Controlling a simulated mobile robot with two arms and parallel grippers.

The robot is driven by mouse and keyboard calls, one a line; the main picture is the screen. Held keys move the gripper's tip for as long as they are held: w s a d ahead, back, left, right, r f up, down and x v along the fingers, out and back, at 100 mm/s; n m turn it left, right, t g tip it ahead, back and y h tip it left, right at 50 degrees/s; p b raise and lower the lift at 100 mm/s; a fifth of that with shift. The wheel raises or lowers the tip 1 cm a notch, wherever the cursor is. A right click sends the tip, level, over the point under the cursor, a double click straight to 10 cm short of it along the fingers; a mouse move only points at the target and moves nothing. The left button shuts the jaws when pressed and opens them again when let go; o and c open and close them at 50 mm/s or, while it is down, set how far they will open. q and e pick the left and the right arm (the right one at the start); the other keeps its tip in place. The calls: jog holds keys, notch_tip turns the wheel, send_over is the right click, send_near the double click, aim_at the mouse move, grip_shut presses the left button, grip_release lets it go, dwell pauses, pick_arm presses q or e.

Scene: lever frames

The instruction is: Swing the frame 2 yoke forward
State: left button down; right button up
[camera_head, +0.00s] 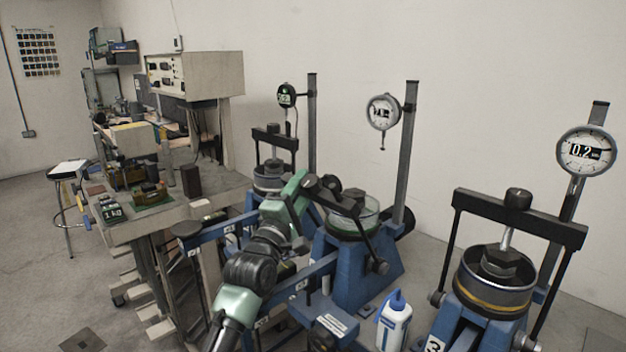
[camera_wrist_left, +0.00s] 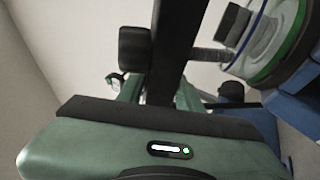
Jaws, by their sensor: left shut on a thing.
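The frame 2 yoke (camera_head: 343,202) is a black bar with side arms on the middle blue lever frame (camera_head: 352,275). Its crossbar slants across the near left side of a clear, green-rimmed cell (camera_head: 369,220), and one side arm runs down to a pivot knob. My left gripper (camera_head: 303,192) reaches the crossbar's left end and is shut on the yoke. In the left wrist view the black yoke bar (camera_wrist_left: 178,45) runs up from between the fingers, with the cell (camera_wrist_left: 275,40) to its right. The fingertips are partly hidden. My right gripper is not in view.
Frame 3 (camera_head: 480,325) stands at right with its yoke upright over a cell. Another frame (camera_head: 270,185) stands behind. Dial gauges hang on posts, one (camera_head: 383,111) above frame 2. A white bottle (camera_head: 394,325) with a blue cap stands close in front. A bench (camera_head: 130,228) is at left.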

pick_arm(q)
jog(key=shift+s+a+f, duration=0.3)
jog(key=shift+a+f, duration=0.05)
jog(key=shift+f, duration=0.1)
jog(key=c, duration=1)
grip_release()
jog(key=shift+r, duration=0.1)
jog(key=b+v, duration=0.1)
jog(key=v, duration=0.7)
jog(key=shift+w, duration=0.1)
